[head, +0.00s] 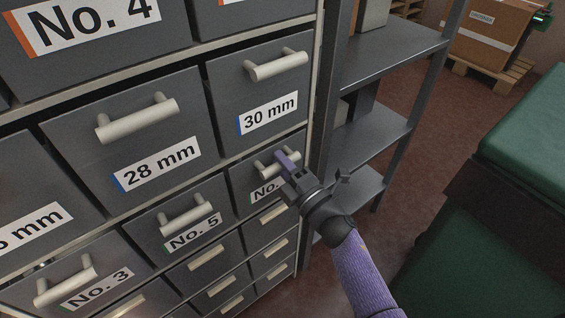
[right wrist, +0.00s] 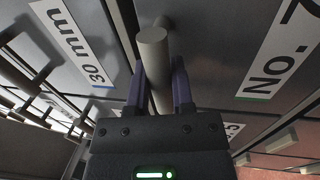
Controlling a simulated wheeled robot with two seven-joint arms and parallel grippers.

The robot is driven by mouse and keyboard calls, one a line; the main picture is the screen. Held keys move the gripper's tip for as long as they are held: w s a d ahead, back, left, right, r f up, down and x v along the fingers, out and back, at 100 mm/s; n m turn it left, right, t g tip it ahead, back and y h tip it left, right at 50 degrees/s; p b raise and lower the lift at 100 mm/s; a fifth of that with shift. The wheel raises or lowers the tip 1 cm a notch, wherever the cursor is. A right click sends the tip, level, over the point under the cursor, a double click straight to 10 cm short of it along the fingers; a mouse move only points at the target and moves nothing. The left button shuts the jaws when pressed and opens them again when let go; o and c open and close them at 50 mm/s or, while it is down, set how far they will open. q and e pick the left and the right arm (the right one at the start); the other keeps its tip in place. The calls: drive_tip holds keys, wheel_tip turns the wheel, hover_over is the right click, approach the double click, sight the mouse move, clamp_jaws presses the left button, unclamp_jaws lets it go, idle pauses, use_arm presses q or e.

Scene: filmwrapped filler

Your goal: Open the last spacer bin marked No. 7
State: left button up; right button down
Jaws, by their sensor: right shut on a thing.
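The spacer bin marked No. 7 (head: 241,180) is a dark grey drawer at the right end of its row, below the 30 mm bin. Its front looks about flush with its neighbours. In the head view, my right gripper (head: 286,165) covers part of its label and handle (head: 265,171). The right wrist view shows the pale round bar handle (right wrist: 152,55) between the two purple fingers of my right gripper (right wrist: 158,85), which is shut on it. The No. 7 label (right wrist: 280,50) shows at the right there. My left gripper is not in view.
The 30 mm bin (head: 226,98) is directly above, and the No. 5 bin (head: 150,230) is to the left. Smaller drawers (head: 275,245) sit below. A grey shelf rack (head: 385,55) stands right of the cabinet. A green-topped block (head: 530,130) stands farther right, with bare floor between.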

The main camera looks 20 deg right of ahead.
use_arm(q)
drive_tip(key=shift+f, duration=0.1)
use_arm(e)
drive_tip(key=shift+f, duration=0.15)
drive_tip(key=shift+s+d+f+b, duration=0.1)
drive_tip(key=shift+s+f+b, duration=0.15)
drive_tip(key=shift+b, duration=0.4)
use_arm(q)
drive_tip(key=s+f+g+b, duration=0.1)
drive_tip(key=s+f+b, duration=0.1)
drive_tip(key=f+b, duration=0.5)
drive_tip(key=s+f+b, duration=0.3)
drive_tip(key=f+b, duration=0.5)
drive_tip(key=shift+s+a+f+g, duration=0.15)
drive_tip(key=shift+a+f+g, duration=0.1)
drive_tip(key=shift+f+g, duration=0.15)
use_arm(e)
drive_tip(key=s+d+f+t+y, duration=0.2)
drive_tip(key=s+f+t, duration=0.3)
drive_tip(key=s+t, duration=0.1)
drive_tip(key=shift+s+d+t, duration=0.3)
drive_tip(key=shift+s+d, duration=0.05)
drive_tip(key=shift+s, duration=0.3)
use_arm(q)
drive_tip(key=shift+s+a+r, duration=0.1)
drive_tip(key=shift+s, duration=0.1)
